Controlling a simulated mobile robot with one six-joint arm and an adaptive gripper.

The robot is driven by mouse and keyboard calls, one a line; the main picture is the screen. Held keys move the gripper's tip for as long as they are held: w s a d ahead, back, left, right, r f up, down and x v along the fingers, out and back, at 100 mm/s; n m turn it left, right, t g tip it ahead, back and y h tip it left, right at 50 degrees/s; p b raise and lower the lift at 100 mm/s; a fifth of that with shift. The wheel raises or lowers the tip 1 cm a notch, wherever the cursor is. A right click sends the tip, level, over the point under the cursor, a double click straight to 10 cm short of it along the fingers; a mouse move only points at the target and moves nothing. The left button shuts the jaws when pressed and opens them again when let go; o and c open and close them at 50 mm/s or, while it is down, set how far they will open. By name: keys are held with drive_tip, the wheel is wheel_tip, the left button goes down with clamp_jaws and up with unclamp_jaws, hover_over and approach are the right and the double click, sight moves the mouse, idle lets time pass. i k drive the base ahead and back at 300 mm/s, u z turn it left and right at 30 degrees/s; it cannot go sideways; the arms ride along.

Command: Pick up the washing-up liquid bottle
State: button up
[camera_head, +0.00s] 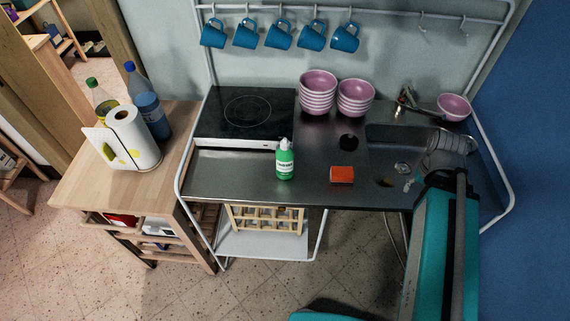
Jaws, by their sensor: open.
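The washing-up liquid bottle (284,165) is green with a white label and a pale top. It stands upright on the front part of the metal worktop (230,182), just in front of the black hob. No gripper is visible near it, and nothing touches it. Teal and grey parts of my own arm show at the lower right, in front of the sink side. I cannot make out my gripper or its fingers in this view.
An orange sponge (342,174) lies right of the bottle. Pink bowls (318,92) are stacked behind, near the sink (440,165). Blue mugs (279,37) hang from a rail. A wooden trolley (90,187) at left bears paper towel (131,139) and bottles.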

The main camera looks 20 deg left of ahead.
sight(285, 156)
drive_tip(key=z, duration=0.45)
drive_tip(key=k, duration=1.4)
drive_tip(key=u, duration=0.5)
